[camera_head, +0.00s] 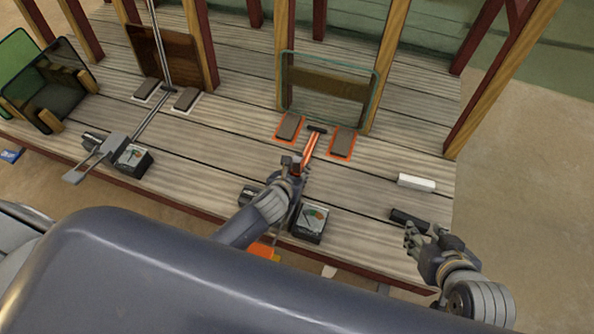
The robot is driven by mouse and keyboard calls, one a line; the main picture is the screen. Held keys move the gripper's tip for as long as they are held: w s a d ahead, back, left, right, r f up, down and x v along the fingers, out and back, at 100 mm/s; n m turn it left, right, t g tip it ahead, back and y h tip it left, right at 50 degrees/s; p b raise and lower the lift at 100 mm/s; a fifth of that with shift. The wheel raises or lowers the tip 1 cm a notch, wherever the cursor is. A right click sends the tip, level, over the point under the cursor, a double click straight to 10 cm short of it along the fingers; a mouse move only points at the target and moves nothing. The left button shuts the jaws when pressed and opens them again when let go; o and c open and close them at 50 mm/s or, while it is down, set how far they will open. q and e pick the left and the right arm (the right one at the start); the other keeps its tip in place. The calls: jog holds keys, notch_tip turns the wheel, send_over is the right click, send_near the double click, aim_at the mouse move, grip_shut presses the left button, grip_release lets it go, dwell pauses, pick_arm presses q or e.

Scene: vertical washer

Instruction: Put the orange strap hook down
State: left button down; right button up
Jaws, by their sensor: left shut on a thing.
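The orange strap hook (308,149) is a slim orange bar with a dark crosspiece at its far end. It is in the middle of the head view, over the plank deck, between two grey pads outlined in orange. My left gripper (293,165) is shut on its near end. The fingertips are small in this view, and I cannot tell whether the hook touches the deck. My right gripper (417,234) looks open and empty, beside a dark cylinder (407,219) near the deck's right front edge.
A glass panel (329,87) stands behind the orange-outlined pads (342,143). A dial box (311,222) sits close to my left wrist. A white block (416,183) lies on the right. Wooden posts (202,45) line the back. Bare planks (235,135) lie left of the hook.

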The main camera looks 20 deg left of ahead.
pick_arm(q)
jog(key=shift+f, duration=0.6)
jog(key=c, duration=1.2)
grip_release()
jog(key=shift+c, duration=0.2)
pick_arm(e)
jog(key=shift+w+a+r+t, duration=0.2)
jog(key=shift+w+r+t, duration=0.2)
jog(key=shift+w, duration=0.15)
pick_arm(q)
jog(key=shift+s, duration=0.1)
